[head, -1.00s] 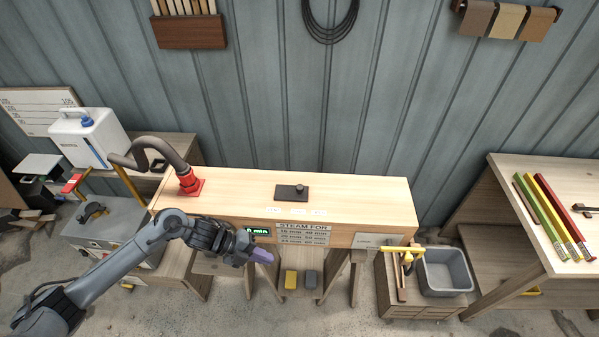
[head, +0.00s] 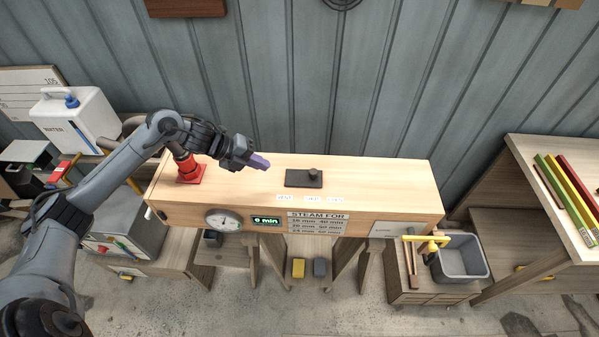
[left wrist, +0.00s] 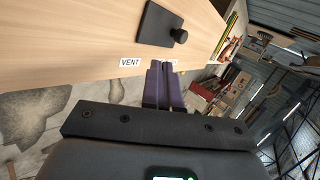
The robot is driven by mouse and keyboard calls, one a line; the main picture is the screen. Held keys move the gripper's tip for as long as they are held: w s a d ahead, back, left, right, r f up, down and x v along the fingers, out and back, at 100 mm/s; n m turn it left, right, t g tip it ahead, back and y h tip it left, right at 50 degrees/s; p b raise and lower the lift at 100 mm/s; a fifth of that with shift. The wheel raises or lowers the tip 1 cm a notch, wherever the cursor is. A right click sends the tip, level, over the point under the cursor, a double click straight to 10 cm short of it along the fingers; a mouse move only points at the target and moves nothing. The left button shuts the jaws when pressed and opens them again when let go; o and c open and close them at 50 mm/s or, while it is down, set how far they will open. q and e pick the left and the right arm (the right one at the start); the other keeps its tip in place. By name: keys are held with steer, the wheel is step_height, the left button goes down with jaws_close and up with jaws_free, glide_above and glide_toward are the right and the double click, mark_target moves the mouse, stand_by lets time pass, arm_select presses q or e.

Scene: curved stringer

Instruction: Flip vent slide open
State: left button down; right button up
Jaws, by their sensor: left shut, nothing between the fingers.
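The vent slide is a dark flat plate (head: 304,178) with a round knob (head: 313,173) at its right end, on top of the long wooden steam box (head: 400,190). White labels (head: 308,199) lie in front of it. My left gripper (head: 260,162) is shut and empty, above the box top, to the left of the plate and apart from it. In the left wrist view the purple fingers (left wrist: 165,85) are together, below the plate (left wrist: 158,24) and its knob (left wrist: 180,36), and a label reading VENT (left wrist: 130,62) shows beside them. My right gripper is not in view.
A red hose fitting (head: 190,170) stands at the box's left end, behind my left arm. A gauge (head: 223,220), a green display reading 0 min (head: 266,220) and a STEAM FOR chart (head: 316,223) are on the front. The box top around the plate is clear.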

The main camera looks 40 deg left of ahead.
mark_target(309, 176)
arm_select(q)
steer(key=p+x, duration=0.1)
steer(key=x, duration=0.9)
steer(key=shift+p, duration=0.3)
steer(key=shift+w+d+p, duration=0.45)
steer(key=shift+w+d, duration=0.45)
steer(key=shift+w, duration=0.35)
steer(key=shift+w+d, duration=0.3)
steer(key=shift+w, duration=0.05)
